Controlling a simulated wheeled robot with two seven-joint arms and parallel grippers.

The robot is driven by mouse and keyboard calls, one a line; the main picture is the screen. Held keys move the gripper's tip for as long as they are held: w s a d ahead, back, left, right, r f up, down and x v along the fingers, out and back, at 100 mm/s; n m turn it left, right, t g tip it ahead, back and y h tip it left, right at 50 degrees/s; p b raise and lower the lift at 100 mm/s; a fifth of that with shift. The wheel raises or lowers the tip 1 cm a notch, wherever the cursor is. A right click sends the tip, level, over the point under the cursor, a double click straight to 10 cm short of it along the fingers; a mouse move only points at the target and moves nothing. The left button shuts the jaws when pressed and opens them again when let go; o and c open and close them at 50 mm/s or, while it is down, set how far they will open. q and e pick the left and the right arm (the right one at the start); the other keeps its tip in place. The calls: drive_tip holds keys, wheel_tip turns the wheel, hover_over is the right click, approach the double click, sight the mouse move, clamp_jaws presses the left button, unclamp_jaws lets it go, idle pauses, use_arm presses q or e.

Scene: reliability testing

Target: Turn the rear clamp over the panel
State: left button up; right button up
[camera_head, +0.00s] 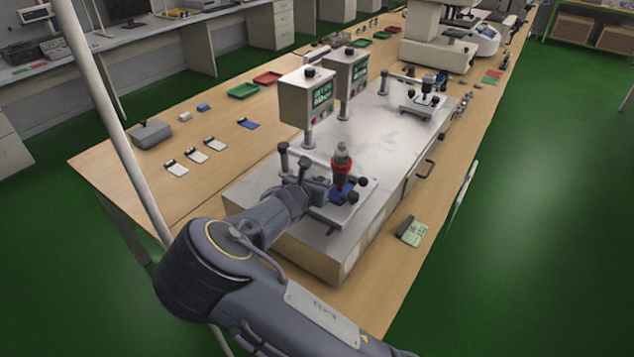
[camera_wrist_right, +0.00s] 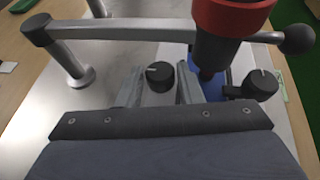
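A blue panel (camera_head: 343,193) lies on the near metal fixture plate (camera_head: 332,214), under a red and black spindle (camera_head: 341,165). The wrist view shows part of the blue panel (camera_wrist_right: 218,90), partly hidden by the spindle (camera_wrist_right: 228,30). My right gripper (camera_head: 319,187) is low at the left side of the fixture. In the wrist view its two grey fingers (camera_wrist_right: 160,82) stand apart on either side of a black clamp knob (camera_wrist_right: 160,74); contact is unclear. Another black clamp knob (camera_wrist_right: 260,84) sits right of the panel. My left gripper is out of view.
A metal bar (camera_wrist_right: 130,29) crosses above the knobs, ending in a black ball (camera_wrist_right: 298,38). Two display boxes (camera_head: 307,97) on posts stand behind. A second fixture (camera_head: 424,103) sits farther back.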

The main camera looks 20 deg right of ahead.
drive_tip(key=c, duration=0.5)
drive_tip(key=shift+r+p, duration=0.15)
drive_tip(key=shift+p, duration=0.25)
drive_tip(key=m+g+h+p, duration=0.1)
drive_tip(key=p, duration=0.2)
drive_tip(key=m+g+h+p, duration=0.1)
drive_tip(key=m+g+p, duration=0.1)
drive_tip(key=p, duration=0.1)
drive_tip(key=shift+w+a+r, duration=0.1)
drive_tip(key=shift+w, duration=0.15)
drive_tip(key=shift+a+m+g, duration=0.1)
drive_tip(key=shift+m+g, duration=0.4)
drive_tip(key=shift+w+f+m+g+h, duration=0.25)
drive_tip(key=shift+f+m+g+h, duration=0.25)
drive_tip(key=shift+m+g, duration=0.45)
drive_tip(key=m+g+b, duration=0.2)
drive_tip(key=g, duration=0.1)
drive_tip(key=shift+w+f+m+b, duration=0.1)
drive_tip(key=shift+w+m+b, duration=0.15)
drive_tip(key=shift+b, duration=0.1)
drive_tip(key=shift+c, duration=0.2)
drive_tip(key=shift+w+r+m+g+b, duration=0.1)
drive_tip(key=shift+r+m+g+b, duration=0.1)
drive_tip(key=shift+m+g+b, duration=1.3)
drive_tip(key=shift+r+m+g+p, duration=0.1)
drive_tip(key=shift+m+g+p, duration=0.25)
drive_tip(key=shift+g, duration=0.4)
